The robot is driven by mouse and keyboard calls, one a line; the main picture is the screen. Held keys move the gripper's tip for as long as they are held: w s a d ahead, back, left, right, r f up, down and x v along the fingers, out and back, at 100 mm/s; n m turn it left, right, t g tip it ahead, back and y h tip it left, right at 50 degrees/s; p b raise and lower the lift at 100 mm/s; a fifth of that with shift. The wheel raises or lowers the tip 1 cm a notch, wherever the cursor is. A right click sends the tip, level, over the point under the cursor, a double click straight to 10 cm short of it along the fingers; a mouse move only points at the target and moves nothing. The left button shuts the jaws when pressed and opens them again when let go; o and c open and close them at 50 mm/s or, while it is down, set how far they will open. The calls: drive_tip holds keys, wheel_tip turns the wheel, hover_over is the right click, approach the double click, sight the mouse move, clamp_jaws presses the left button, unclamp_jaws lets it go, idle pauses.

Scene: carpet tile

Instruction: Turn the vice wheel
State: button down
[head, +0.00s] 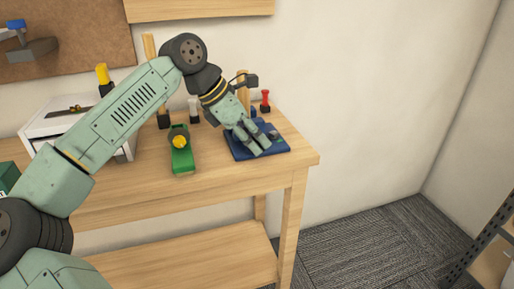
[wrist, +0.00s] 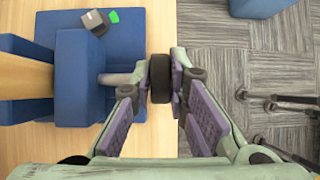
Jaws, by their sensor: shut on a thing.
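The vice is blue, with a flat base plate (head: 278,151) on the right part of the workbench in the head view. In the wrist view its blue body (wrist: 78,75) is at the left, and a pale shaft (wrist: 115,78) runs right from it to the dark wheel (wrist: 160,90). In the head view my gripper hides the wheel.
A green tool with a yellow knob (head: 181,150) stands left of the vice. A red-handled tool (head: 265,100) is behind it. A dark block with a green part (wrist: 97,22) lies on the vice's base. The bench's right edge is close; carpet (head: 350,240) lies beyond.

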drive_tip(key=shift+a+f+t+h+b, duration=0.2)
drive_tip(key=shift+t+h+b, duration=0.1)
drive_tip(key=shift+h+b, duration=0.85)
drive_tip(key=shift+r, duration=0.15)
drive_tip(key=c, duration=1.6)
unclamp_jaws()
drive_tip(key=shift+o, duration=0.2)
drive_tip(key=v, duration=1.2)
drive_tip(key=shift+s+a, duration=0.1)
drive_tip(key=shift+a, duration=0.05)
